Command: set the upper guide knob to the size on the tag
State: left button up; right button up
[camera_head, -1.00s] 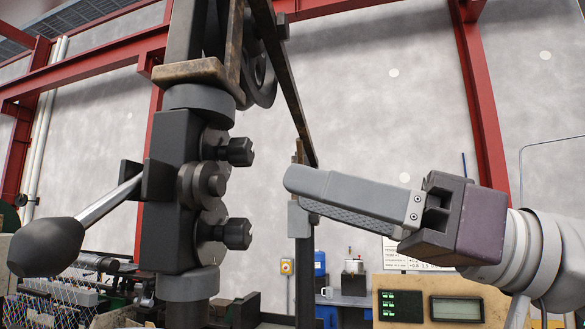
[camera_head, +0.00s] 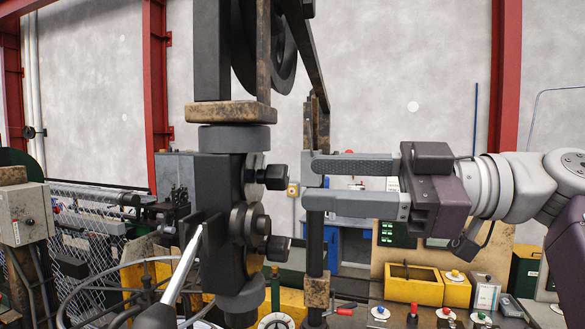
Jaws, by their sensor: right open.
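The dark guide head (camera_head: 215,190) stands upright left of centre. Its upper guide knob (camera_head: 275,177) is black, with lobed sides, and sticks out to the right from a round plate. My right gripper (camera_head: 307,181) comes in from the right, open and empty, one finger above the other. Its fingertips are a little right of the upper knob in the picture and look apart from it. No size tag can be read. My left gripper is out of view.
A lever (camera_head: 185,268) with a dark grip juts out at the lower left of the head. A dark post (camera_head: 315,240) rises behind the right fingers. Yellow bins (camera_head: 412,287) and small bench items are at lower right. A grey control box (camera_head: 22,215) is at far left.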

aim_at(287, 178)
jog(key=x, duration=0.1)
jog(key=p+x, duration=0.1)
jog(key=x, duration=0.1)
jog(key=s+x, duration=0.1)
jog(key=x, duration=0.1)
jog(key=shift+a+r, duration=0.2)
jog(key=shift+a, duration=0.05)
jog(key=shift+w+f, duration=0.1)
jog(key=shift+w, duration=0.1)
jog(key=shift+w+d+f, duration=0.1)
jog(key=shift+w+d, duration=0.2)
jog(key=shift+d, duration=0.15)
jog(key=shift+c, duration=0.3)
jog(key=shift+s+a, duration=0.15)
grip_shut()
